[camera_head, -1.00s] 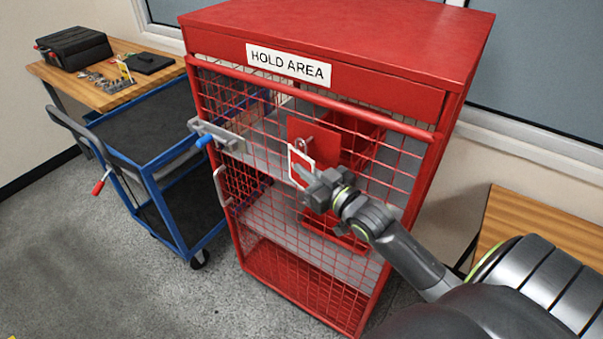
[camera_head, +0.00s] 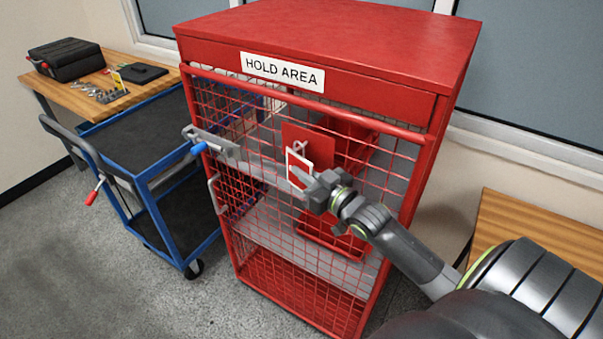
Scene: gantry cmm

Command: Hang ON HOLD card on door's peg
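The ON HOLD card, a small white-edged red card (camera_head: 292,167), is upright in front of the cage door. My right gripper (camera_head: 305,181) is shut on its lower part. A red square plate (camera_head: 322,151) is on the door mesh just behind and above the card. A small pale peg or loop (camera_head: 300,146) shows at the card's top edge; I cannot tell whether the card is around it or only in front of it. The red mesh door (camera_head: 250,205) is closed. My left gripper is not in view.
The red cabinet has a HOLD AREA sign (camera_head: 282,72). A grey latch with a blue grip (camera_head: 199,148) and a door handle (camera_head: 216,194) stick out at left. A blue cart (camera_head: 150,125) stands left, a wooden bench (camera_head: 545,230) right. The floor in front is clear.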

